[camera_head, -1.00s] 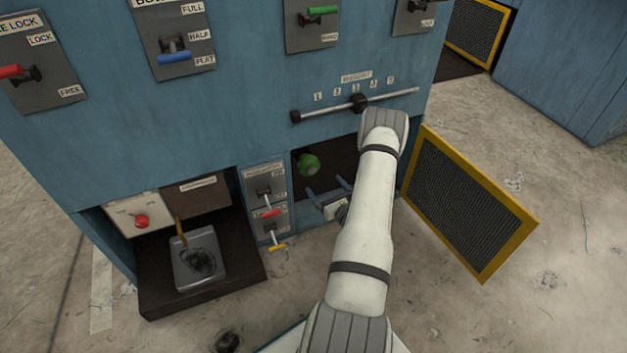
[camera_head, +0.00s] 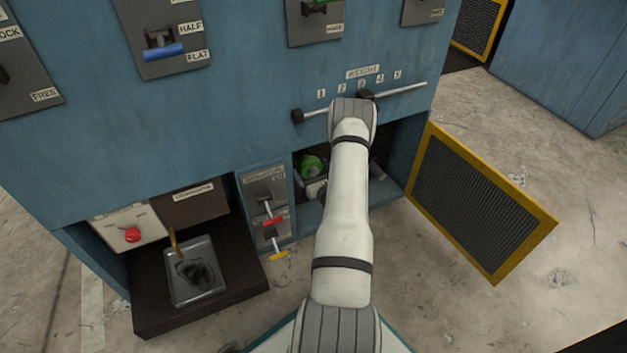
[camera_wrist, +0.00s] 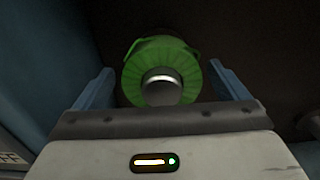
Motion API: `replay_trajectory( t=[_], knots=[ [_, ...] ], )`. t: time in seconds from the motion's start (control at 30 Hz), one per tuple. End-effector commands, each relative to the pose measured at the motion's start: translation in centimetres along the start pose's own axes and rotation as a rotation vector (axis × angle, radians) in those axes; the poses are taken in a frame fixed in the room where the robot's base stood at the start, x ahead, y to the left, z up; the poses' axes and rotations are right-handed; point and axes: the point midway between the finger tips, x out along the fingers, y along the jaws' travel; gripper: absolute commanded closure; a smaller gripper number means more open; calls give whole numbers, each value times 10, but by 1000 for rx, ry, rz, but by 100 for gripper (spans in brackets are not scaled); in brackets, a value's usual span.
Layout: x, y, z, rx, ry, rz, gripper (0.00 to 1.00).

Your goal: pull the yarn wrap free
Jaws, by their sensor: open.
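A green yarn wrap (camera_wrist: 195,80) sits around a round shaft with a bright metal end (camera_wrist: 161,87) in the wrist view. Loose strands stick out at its upper left and right. In the head view the green wrap (camera_head: 311,166) shows inside the dark opening under the weight scale. My gripper (camera_wrist: 163,90) is open, with one blue finger on each side of the wrap in the picture. The wrap lies between or beyond the fingertips; I cannot tell the exact depth. I see no contact. My arm hides part of the opening in the head view.
A mesh door with a yellow frame (camera_head: 480,205) stands open to the right of the opening. Small levers with red and yellow handles (camera_head: 272,221) are left of it. A tray (camera_head: 196,272) sits lower left. The weight bar (camera_head: 410,88) runs above my arm.

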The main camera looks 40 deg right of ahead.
Motion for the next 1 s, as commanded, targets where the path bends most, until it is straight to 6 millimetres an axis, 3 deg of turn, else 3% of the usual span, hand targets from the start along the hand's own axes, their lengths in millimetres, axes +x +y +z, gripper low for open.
replay_trajectory(
  t=[0.37, 0.93, 0.97, 1.0],
  knots=[
    [5, -2, 1, 0, -1, -4, 7],
    [5, -3, 1, 0, -1, -5, 54],
    [5, -3, 1, 0, -1, -5, 34],
    [5, -3, 1, 0, -1, -5, 37]
  ],
)
